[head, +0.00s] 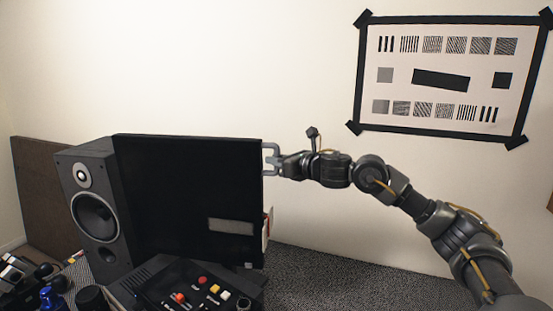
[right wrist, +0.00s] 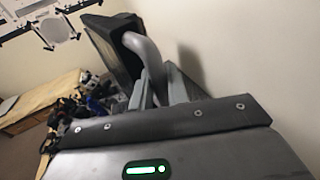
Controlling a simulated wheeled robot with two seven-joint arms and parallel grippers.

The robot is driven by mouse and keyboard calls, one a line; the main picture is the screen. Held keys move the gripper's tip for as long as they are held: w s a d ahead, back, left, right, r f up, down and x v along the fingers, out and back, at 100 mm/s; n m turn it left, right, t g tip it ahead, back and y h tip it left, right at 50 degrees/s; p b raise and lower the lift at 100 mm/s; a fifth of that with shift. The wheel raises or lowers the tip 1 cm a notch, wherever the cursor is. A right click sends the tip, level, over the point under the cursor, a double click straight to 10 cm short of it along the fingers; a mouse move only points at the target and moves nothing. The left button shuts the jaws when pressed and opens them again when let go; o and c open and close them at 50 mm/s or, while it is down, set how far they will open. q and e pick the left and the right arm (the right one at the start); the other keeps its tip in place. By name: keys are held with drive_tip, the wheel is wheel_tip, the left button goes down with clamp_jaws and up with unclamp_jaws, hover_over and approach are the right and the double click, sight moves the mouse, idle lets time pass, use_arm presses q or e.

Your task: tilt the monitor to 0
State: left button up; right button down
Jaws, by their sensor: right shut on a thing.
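The monitor (head: 170,200) is a large black panel that stands left of centre in the head view, looking nearly upright; its exact tilt I cannot tell. A grey U-shaped handle (head: 266,149) sticks out from its right edge. My right gripper (head: 277,164) is at that edge, shut on the handle. In the right wrist view the curved grey handle (right wrist: 143,50) runs down between my fingers (right wrist: 162,90), with the dark monitor (right wrist: 110,45) behind it. My left gripper is not in view.
A black speaker (head: 95,210) stands close at the monitor's left. A control box with coloured buttons (head: 190,290) lies in front. Small items crowd the lower left. A test chart (head: 450,75) hangs on the wall. The grey speckled surface (head: 340,280) at right is clear.

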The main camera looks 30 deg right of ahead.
drive_tip(key=c, duration=1.7)
unclamp_jaws()
drive_tip(key=shift+d+r, duration=0.1)
drive_tip(key=shift+r, duration=0.05)
drive_tip(key=shift+c, duration=0.2)
drive_tip(key=o, duration=0.3)
drive_tip(key=shift+w+d, duration=0.1)
drive_tip(key=shift+w, duration=0.1)
drive_tip(key=shift+o, duration=0.2)
drive_tip(key=shift+s, duration=0.15)
drive_tip(key=shift+s+f+b, duration=0.2)
drive_tip(key=shift+s+b, duration=0.1)
drive_tip(key=shift+b, duration=0.1)
drive_tip(key=b+v, duration=0.4)
drive_tip(key=v, duration=0.6)
drive_tip(key=shift+d, duration=0.15)
